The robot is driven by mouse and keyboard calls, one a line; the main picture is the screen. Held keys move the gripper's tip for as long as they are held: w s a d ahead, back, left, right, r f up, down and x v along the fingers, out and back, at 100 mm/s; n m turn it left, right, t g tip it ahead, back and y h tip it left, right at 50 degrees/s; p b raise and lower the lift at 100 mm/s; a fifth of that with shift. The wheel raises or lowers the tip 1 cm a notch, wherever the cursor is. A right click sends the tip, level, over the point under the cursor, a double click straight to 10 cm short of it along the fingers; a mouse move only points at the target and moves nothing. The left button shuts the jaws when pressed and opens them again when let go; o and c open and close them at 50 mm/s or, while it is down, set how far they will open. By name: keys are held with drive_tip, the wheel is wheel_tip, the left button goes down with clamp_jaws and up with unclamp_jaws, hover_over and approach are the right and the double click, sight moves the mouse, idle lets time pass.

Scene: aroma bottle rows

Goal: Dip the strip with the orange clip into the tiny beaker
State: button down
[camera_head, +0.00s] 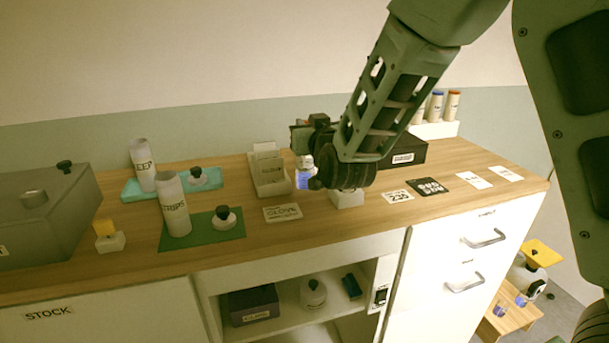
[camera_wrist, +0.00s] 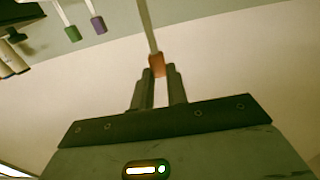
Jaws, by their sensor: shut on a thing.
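In the wrist view, my gripper (camera_wrist: 160,74) is shut on the orange clip (camera_wrist: 157,65). The pale strip (camera_wrist: 147,25) runs from the clip to the top edge, and its far end is out of frame. In the head view, my gripper end is above the middle of the counter, its fingertips and the strip too hidden to make out. A small vessel-like shape with blue-violet colour (camera_head: 305,180) shows just left of my wrist; I cannot tell whether it is a beaker. Two small beakers with blue contents (camera_head: 500,309) (camera_head: 521,300) stand on a low wooden stand.
A pale card holder (camera_head: 272,188), a green mat (camera_head: 175,241) with a white bottle (camera_head: 174,212), and a teal mat (camera_head: 130,194) lie left of my wrist. A dark box (camera_head: 412,146) stands behind my arm. Green (camera_wrist: 72,33) and purple (camera_wrist: 98,25) clips on strips show in the wrist view.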

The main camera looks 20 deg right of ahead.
drive_tip(key=shift+f+b, duration=1.25)
drive_tip(key=shift+f, duration=0.1)
drive_tip(key=shift+r, duration=0.2)
wheel_tip(320, 180, up, 7)
drive_tip(key=p, duration=0.4)
idle(0.4)
